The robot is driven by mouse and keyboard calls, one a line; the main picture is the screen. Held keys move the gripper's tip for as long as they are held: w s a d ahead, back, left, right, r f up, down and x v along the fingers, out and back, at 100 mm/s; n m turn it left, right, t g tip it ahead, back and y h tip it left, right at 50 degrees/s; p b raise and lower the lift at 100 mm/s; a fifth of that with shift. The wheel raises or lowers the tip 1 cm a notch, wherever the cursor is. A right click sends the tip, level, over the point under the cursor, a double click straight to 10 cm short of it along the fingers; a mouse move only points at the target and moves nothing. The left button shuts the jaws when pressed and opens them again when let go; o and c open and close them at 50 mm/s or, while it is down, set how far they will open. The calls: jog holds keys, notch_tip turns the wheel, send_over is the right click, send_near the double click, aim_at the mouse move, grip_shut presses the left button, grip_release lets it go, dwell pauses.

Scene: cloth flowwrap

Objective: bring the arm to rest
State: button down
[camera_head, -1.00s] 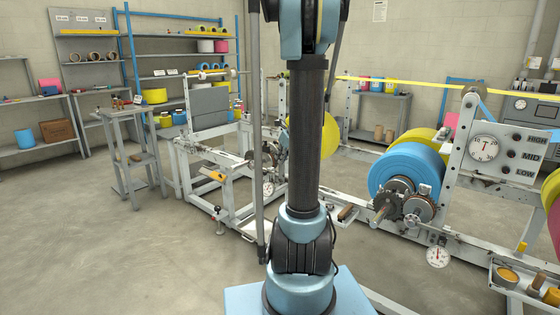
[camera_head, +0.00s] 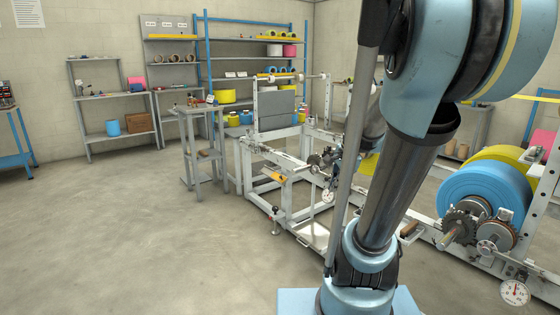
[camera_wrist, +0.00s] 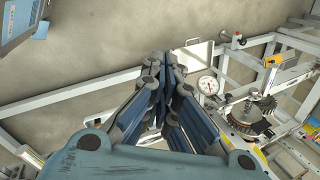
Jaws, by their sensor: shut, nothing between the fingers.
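My gripper (camera_wrist: 168,62) shows in the wrist view with its fingers drawn together and nothing between them. It is over the concrete floor beside the white machine frame, touching nothing that I can see. In the head view my arm stands at the right and its upper part leans to the right, close to the camera. The gripper itself cannot be made out in the head view.
The white machine frame (camera_head: 292,207) stands behind my arm. A blue roll (camera_head: 483,192) and a dial gauge (camera_head: 515,293) are at the right. A small grey stand (camera_head: 203,117) and shelves (camera_head: 250,100) are farther back. The floor (camera_head: 130,230) at the left is clear.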

jog(key=s+f+n, duration=0.3)
jog(key=s+n, duration=0.4)
jog(key=s, duration=0.1)
jog(key=s+f+n+g+h, duration=0.1)
jog(key=s+f+n, duration=0.3)
jog(key=s+n, duration=0.4)
jog(key=shift+s+a+h, duration=0.3)
jog(key=shift+a, duration=0.1)
